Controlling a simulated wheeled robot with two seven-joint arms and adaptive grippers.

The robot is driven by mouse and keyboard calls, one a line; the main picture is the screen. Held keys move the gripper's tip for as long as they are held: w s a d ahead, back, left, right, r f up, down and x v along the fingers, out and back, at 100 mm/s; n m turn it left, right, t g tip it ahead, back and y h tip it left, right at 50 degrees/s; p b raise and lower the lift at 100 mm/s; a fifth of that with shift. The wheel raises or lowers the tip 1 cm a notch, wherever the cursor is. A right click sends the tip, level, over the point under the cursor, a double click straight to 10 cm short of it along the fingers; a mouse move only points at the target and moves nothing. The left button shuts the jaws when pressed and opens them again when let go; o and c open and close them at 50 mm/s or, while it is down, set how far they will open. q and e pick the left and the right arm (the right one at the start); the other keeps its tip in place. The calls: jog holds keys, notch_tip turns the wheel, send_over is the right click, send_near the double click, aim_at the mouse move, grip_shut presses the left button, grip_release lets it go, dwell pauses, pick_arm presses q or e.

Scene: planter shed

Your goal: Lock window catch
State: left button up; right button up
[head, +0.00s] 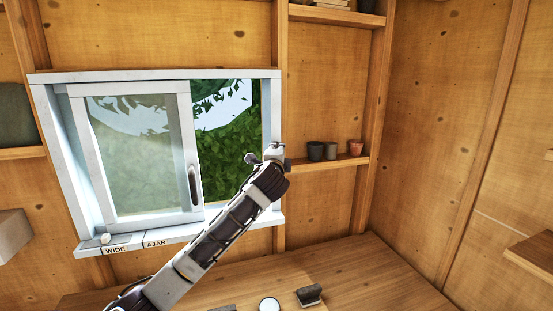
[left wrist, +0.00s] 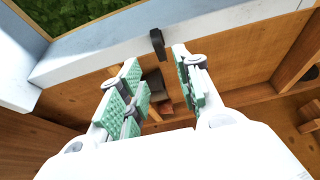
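The white-framed window (head: 130,82) has a sliding pane (head: 140,170) with a dark upright handle (head: 193,185). The pane covers the left part and the right part is open onto leaves. In the left wrist view a dark lever, seemingly the window catch (left wrist: 157,43), sits on the white frame edge. In the head view my arm seems to hide it. My left gripper (head: 264,154) is in front of the window's right jamb. In the left wrist view its green-padded fingers (left wrist: 155,75) are apart and empty, with the lever just beyond the gap. My right gripper is out of view.
The sill bears WIDE (head: 115,250) and AJAR (head: 154,243) labels and a small white knob (head: 105,238). Small pots (head: 330,151) stand on a shelf right of the window. A wooden bench (head: 370,270) below holds a dark block (head: 309,295) and a white round thing (head: 269,304).

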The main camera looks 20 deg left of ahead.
pick_arm(q)
jog(key=shift+v, duration=1.7)
